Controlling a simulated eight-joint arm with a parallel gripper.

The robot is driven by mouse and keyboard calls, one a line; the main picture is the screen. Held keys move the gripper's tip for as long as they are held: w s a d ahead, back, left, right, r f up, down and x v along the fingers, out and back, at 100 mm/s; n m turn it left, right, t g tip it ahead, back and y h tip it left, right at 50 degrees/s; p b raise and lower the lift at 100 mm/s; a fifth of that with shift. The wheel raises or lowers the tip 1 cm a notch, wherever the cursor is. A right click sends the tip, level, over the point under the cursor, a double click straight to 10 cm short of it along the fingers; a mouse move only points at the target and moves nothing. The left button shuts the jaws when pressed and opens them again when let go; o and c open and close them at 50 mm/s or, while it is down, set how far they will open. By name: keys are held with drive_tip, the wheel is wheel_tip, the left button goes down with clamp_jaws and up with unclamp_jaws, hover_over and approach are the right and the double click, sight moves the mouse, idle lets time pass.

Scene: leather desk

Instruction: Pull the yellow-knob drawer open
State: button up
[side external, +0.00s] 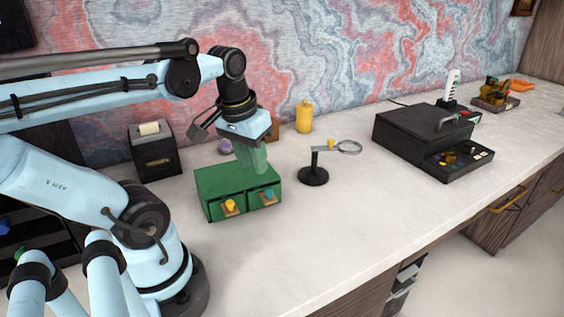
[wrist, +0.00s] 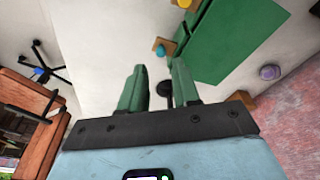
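A green box (side external: 222,180) with two drawers stands on the light desktop, and both drawers look shut. The yellow knob (side external: 231,205) is on the left drawer, on a small tan plate. A teal knob (side external: 269,195) is on the right drawer, and it also shows in the wrist view (wrist: 160,51). My gripper (side external: 254,168) points down above the right part of the box, apart from both knobs. In the wrist view its green fingers (wrist: 159,72) are spread with nothing between them. The wrist view cuts off most of the yellow-knob side at its top edge.
A black magnifier stand (side external: 314,176) is right of the box. A yellow bottle (side external: 304,117), a purple ball (side external: 225,146) and a dark dispenser (side external: 155,154) stand behind. A black case (side external: 410,135) is farther right. The desktop in front of the drawers is clear.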

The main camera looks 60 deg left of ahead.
sight(230, 202)
drive_tip(key=s+a+r+n+g, duration=0.2)
drive_tip(key=s+n, duration=0.1)
drive_tip(key=s, duration=0.2)
drive_tip(key=shift+h, duration=0.4)
drive_tip(key=shift+a+f, duration=0.15)
drive_tip(key=shift+f, duration=5.75)
drive_tip(key=shift+c, duration=0.4)
clamp_jaws()
